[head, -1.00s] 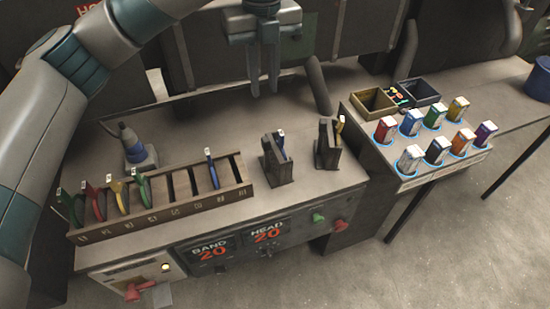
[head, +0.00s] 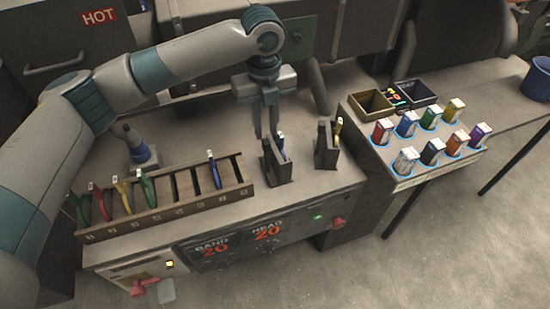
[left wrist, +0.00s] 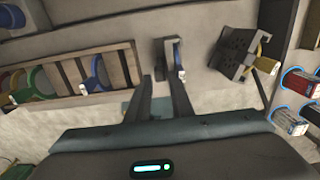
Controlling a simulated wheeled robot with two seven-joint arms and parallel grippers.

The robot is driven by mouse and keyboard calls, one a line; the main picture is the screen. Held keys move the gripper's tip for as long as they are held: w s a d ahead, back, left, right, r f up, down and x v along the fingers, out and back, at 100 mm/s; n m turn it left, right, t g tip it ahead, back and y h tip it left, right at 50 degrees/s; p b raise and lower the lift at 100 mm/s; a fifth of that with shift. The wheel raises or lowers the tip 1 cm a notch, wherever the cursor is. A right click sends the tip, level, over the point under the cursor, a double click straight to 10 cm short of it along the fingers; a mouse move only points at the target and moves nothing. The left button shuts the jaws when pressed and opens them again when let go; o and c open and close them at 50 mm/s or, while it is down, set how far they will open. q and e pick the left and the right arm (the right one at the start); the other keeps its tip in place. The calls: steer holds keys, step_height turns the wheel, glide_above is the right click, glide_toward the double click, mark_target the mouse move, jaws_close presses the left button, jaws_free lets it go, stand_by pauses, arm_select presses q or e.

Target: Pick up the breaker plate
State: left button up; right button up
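My left gripper (head: 265,135) points down just above and behind the left dark stand (head: 276,166). Its two fingers are apart with nothing clearly between them; they also show in the left wrist view (left wrist: 160,82). A thin plate with a blue, white-tipped tab (head: 281,144) stands upright in that stand; its tab (left wrist: 181,73) is close to one finger in the wrist view. I cannot tell whether they touch. A yellow-tabbed plate (head: 339,127) is in the right dark stand (head: 326,148). Which is the breaker plate is not marked. My right gripper is not in view.
A slotted wooden rack (head: 165,208) holds several coloured plates, with a blue one (head: 213,172) near its right end. A blue-grey cone-shaped object (head: 137,148) stands behind it. Coloured canisters and two open boxes (head: 370,103) fill the right side table.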

mark_target(266, 140)
arm_select(q)
steer(key=shift+s+f+p, duration=0.15)
steer(key=shift+f+p, duration=0.45)
steer(key=shift+f, duration=0.05)
step_height(266, 140, down, 3)
steer(key=shift+f+p, duration=0.1)
steer(key=shift+p, duration=0.5)
steer(key=shift+f, duration=0.35)
steer(key=shift+c, duration=0.3)
jaws_close()
steer(key=shift+r, duration=0.15)
